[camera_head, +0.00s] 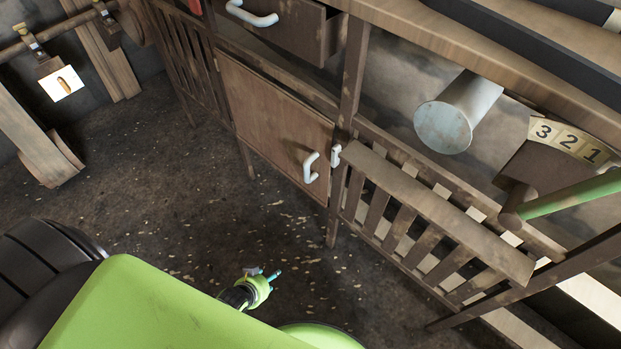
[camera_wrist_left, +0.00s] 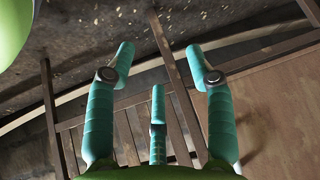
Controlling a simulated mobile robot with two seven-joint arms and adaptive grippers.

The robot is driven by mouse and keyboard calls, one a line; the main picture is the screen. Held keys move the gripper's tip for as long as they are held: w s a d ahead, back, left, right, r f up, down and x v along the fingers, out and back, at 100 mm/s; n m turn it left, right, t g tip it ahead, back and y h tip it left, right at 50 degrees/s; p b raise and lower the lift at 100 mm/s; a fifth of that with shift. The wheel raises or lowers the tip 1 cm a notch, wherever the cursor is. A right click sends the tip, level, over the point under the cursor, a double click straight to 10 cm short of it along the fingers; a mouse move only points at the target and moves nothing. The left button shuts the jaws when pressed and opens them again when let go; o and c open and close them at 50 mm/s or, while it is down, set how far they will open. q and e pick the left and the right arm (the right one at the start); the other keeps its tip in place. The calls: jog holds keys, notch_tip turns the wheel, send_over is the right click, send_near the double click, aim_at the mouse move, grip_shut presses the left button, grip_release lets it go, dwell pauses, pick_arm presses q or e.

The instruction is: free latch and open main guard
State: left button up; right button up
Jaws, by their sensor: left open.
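A flat brown door panel (camera_head: 272,110), which looks like the main guard, stands closed in its frame with a white handle (camera_head: 311,168) at its lower right. A small white latch piece (camera_head: 336,155) sits on the post just right of the handle. My left gripper (camera_head: 271,278) is low in front of the panel, over the floor, apart from handle and latch. In the left wrist view its teal fingers (camera_wrist_left: 160,62) are spread, with nothing between them. The brown panel (camera_wrist_left: 285,115) shows at right there; handle and latch are not visible in that view. My right gripper is not in view.
A slatted rail (camera_head: 440,225) runs right of the post. A drawer (camera_head: 290,25) with a white handle is above the panel. A grey cylinder (camera_head: 445,125), a 3-2-1 scale (camera_head: 566,138) and a green bar (camera_head: 570,195) are at right. Speckled floor (camera_head: 150,170) lies clear at left.

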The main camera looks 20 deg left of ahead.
pick_arm(q)
jog(key=w+r+t+b, duration=0.35)
jog(key=w+b, duration=0.25)
jog(key=w, duration=0.6)
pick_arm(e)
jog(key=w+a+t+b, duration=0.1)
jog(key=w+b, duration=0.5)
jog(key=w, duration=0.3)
pick_arm(q)
jog(key=t+h+b, duration=0.2)
jog(key=t, duration=0.5)
send_near(307, 174)
jog(key=w, duration=0.4)
jog(key=shift+d+f, duration=0.2)
jog(key=shift+f, duration=0.15)
jog(key=w, duration=0.3)
jog(key=w+d+b, duration=0.1)
jog(key=w, duration=0.1)
jog(key=shift+w, duration=0.3)
jog(key=shift+w+r, duration=0.1)
jog(key=shift+w, duration=0.45)
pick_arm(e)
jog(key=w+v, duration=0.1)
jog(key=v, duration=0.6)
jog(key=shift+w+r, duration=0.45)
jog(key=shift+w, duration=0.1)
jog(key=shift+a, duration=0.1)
pick_arm(q)
grip_shut()
